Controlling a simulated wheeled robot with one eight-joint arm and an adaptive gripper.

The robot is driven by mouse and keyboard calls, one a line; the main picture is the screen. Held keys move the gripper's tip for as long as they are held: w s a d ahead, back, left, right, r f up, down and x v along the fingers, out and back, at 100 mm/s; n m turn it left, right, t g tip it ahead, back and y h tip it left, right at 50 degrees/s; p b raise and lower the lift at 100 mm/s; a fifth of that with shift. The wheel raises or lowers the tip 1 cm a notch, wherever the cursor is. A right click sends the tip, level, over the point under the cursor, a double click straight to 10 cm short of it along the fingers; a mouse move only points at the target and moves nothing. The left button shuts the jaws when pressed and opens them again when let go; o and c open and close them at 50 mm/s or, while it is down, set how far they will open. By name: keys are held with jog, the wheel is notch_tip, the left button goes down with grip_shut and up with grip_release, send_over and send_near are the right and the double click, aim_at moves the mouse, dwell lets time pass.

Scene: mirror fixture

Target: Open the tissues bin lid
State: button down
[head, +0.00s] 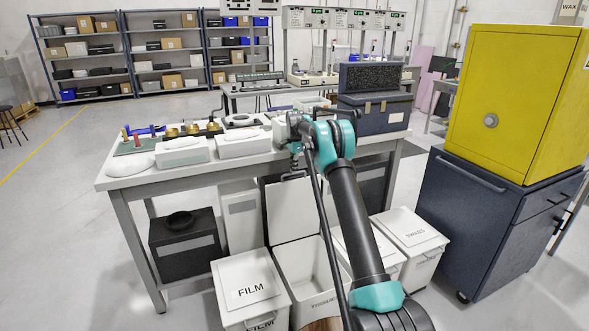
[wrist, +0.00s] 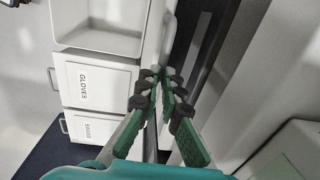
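The tissues bin (head: 308,265) stands on the floor under the table's front edge. Its white lid (head: 291,210) stands about upright at the back of the bin, and the inside is exposed. The open bin also shows at the top of the wrist view (wrist: 98,42). My gripper (head: 295,174) is at the upper edge of the raised lid. In the wrist view my fingertips (wrist: 160,84) are close together beside the pale edge of the lid. I cannot tell whether they touch or grip it. My arm hides part of the bin's front.
The film bin (head: 248,287) is left of the tissues bin, closed. The gloves bin (wrist: 100,85) and swabs bin (head: 409,235) are to its right, closed. The table (head: 122,182) is just behind and above the bins. A dark blue cabinet (head: 483,230) stands at right.

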jog(key=shift+s+a+f, duration=0.1)
jog(key=shift+a+f, duration=0.1)
jog(key=shift+f, duration=0.3)
jog(key=shift+a+f, duration=0.15)
jog(key=shift+f, duration=0.35)
jog(key=c, duration=2.1)
grip_release()
jog(key=shift+o, duration=1.2)
jog(key=shift+w+f, duration=0.25)
jog(key=shift+f, duration=0.2)
jog(key=shift+o, duration=1.2)
jog(key=shift+r, duration=0.1)
jog(key=shift+w+d, duration=0.1)
jog(key=shift+d, duration=0.1)
jog(key=shift+r, duration=0.15)
jog(key=shift+r, duration=0.3)
jog(key=r, duration=1.1)
jog(key=shift+s+r, duration=0.1)
jog(key=shift+s, duration=0.2)
